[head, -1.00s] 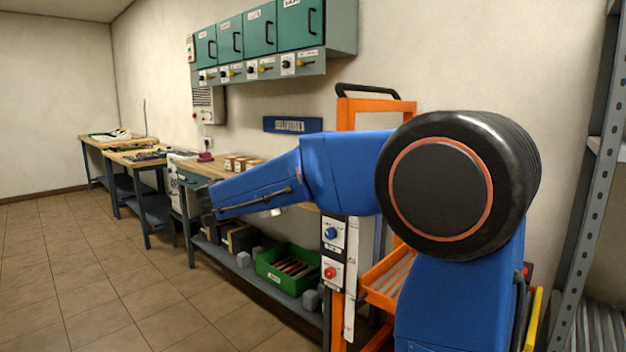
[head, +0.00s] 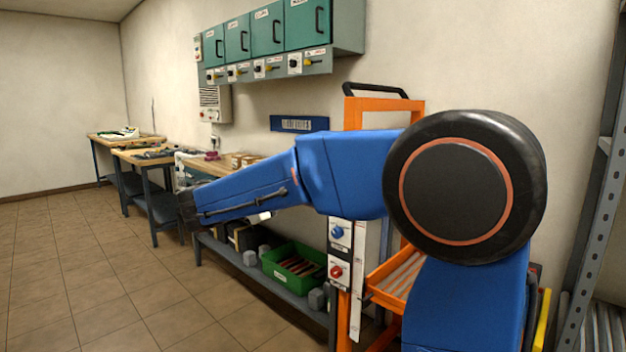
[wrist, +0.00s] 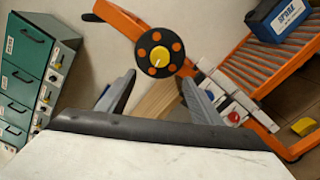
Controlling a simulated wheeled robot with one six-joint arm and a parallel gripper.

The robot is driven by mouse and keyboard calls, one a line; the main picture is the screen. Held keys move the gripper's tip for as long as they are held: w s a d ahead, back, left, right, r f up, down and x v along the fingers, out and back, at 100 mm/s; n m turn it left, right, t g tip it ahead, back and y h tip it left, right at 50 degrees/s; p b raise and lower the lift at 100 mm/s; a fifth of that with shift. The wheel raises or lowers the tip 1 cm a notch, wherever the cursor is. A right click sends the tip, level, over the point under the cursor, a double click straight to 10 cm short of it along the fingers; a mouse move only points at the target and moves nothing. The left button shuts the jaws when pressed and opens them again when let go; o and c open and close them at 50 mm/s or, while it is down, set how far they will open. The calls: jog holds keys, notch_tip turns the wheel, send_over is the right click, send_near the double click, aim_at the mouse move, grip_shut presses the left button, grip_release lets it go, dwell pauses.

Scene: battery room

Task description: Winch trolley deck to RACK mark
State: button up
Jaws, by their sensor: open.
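The orange trolley (head: 384,104) stands against the wall, partly hidden by my blue arm. Its roller deck (head: 398,268) sits low, right of a panel with a blue knob (head: 340,232) and a red knob (head: 336,272). A white strip (head: 358,300) runs down beside the panel; I cannot read its marks. In the wrist view, a black wheel (wrist: 155,38) with orange dots and a yellow hub is on the orange frame. My gripper (wrist: 160,78) is open and empty, its fingers pointing towards the wheel; contact is not visible. A blue battery (wrist: 280,22) rests on the rollers.
Green cabinets (head: 268,32) hang on the wall. Workbenches (head: 135,152) line the wall at left, with a green crate (head: 294,270) on a low shelf. A grey metal rack (head: 600,190) stands at right. The tiled floor (head: 90,270) at left is clear.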

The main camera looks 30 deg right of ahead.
jog(key=w+d+n, duration=0.2)
jog(key=d+n, duration=0.1)
jog(key=d, duration=0.2)
jog(key=w+d+n, duration=0.1)
jog(key=d+n, duration=0.2)
jog(key=d, duration=0.3)
jog(key=w+d+n, duration=0.2)
jog(key=d+n, duration=0.1)
jog(key=d, duration=0.2)
jog(key=shift+w+d+r, duration=0.2)
jog(key=shift+w+r, duration=0.05)
jog(key=shift+w, duration=0.1)
jog(key=c, duration=1.1)
